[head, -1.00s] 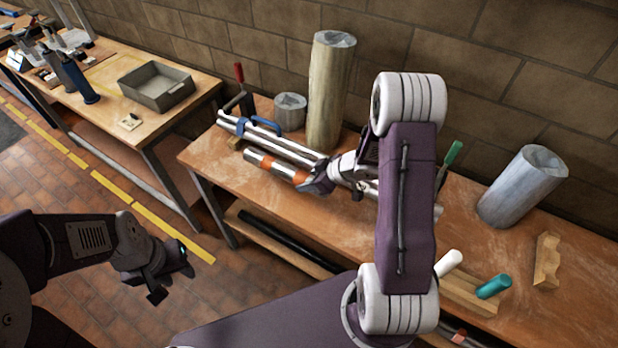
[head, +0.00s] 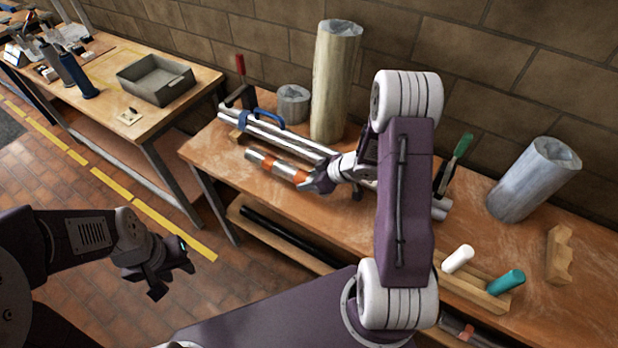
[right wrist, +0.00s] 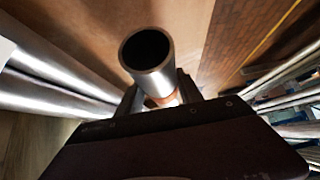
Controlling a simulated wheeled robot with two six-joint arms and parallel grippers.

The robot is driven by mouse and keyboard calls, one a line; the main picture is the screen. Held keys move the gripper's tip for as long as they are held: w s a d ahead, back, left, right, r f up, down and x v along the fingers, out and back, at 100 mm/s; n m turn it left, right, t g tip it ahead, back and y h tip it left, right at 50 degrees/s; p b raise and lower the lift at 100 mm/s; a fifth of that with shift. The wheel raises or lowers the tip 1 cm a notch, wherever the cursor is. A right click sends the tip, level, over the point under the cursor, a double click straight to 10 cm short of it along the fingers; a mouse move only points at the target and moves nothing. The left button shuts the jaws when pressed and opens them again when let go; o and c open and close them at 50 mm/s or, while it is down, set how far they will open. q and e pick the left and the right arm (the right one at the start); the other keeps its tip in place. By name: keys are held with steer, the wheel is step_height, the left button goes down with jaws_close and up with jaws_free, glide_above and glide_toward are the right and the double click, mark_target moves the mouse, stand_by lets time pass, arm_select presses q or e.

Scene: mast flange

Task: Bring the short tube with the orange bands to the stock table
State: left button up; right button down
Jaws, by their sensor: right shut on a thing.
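The short tube with orange bands (head: 267,162) is a silver metal tube over the workbench, in front of the long pipes. My right gripper (head: 318,182) is shut on it near its right end. In the right wrist view the tube (right wrist: 150,55) sits between my fingers, its dark open end facing the camera. I cannot tell whether it touches the bench. My left gripper (head: 172,277) is open and empty above the floor, left of the workbench. Two tables show, and neither carries a readable label: the workbench (head: 215,145) and a left table (head: 110,100).
Long silver pipes (head: 285,137) with a blue clamp (head: 268,121) lie just behind the tube. A tall cylinder (head: 335,85) stands behind them. A floor gap separates the tables.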

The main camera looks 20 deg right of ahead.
mark_target(309, 195)
steer(key=shift+f+b, duration=1.4)
steer(key=shift+f, duration=0.85)
steer(key=c, duration=0.7)
jaws_free()
steer(key=p+v, duration=0.2)
steer(key=v, duration=0.7)
